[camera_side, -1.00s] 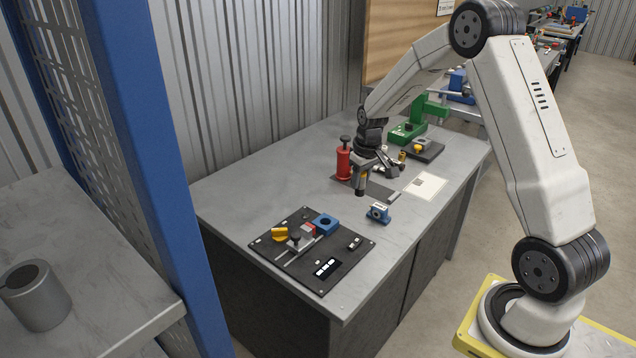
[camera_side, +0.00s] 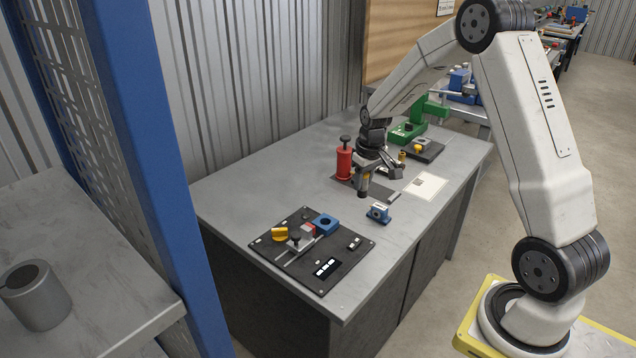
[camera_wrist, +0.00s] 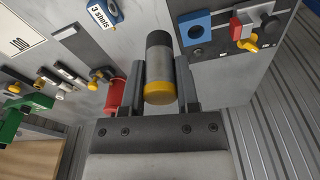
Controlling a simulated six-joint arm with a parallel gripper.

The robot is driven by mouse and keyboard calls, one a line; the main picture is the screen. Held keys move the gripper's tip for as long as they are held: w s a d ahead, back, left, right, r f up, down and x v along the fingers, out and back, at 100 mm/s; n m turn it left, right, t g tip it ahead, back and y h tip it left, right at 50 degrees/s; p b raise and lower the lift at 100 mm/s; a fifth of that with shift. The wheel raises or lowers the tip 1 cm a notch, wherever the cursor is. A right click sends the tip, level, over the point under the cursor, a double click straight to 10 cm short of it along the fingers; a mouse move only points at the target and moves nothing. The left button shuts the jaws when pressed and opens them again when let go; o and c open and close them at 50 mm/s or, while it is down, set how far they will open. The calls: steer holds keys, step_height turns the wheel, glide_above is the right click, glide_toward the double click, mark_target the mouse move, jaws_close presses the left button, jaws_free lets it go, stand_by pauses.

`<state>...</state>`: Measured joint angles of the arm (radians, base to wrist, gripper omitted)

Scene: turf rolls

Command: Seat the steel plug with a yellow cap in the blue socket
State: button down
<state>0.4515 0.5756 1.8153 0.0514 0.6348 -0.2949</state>
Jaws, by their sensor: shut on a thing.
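The steel plug with a yellow cap (camera_wrist: 159,75) is between the two fingers of my gripper (camera_wrist: 161,88) in the wrist view. Its yellow cap faces the palm and its dark end points away. In the side view my gripper (camera_side: 364,180) holds the plug (camera_side: 363,187) above the bench, seemingly upright. The blue socket (camera_side: 325,224) is a square block with a dark round hole, on the black board at lower left. It also shows in the wrist view (camera_wrist: 197,28), apart from the plug, to its upper right. No plug is seen in its hole.
The black board (camera_side: 338,272) also carries a yellow knob (camera_side: 280,234) and a sliding clamp. A blue labelled block (camera_side: 378,212) stands between board and gripper. A green press (camera_side: 408,131) stands farther back.

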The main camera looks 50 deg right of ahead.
steer(key=s+a+r, duration=0.1)
steer(key=s+a, duration=0.4)
steer(key=a, duration=0.3)
steer(key=shift+w+d+f, duration=0.55)
steer(key=shift+w+f, duration=1)
steer(key=shift+w, duration=0.6)
steer(key=shift+w+d+f, duration=0.5)
steer(key=shift+w+f, duration=1.05)
steer(key=shift+w, duration=0.55)
steer(key=shift+w+d+f, duration=0.55)
steer(key=shift+w+f, duration=1)
steer(key=shift+w, duration=0.6)
steer(key=shift+w+f, duration=0.15)
steer(key=shift+w+d+f, duration=0.1)
steer(key=shift+w+f, duration=0.05)
steer(key=shift+f, duration=1.55)
steer(key=shift+f, duration=0.15)
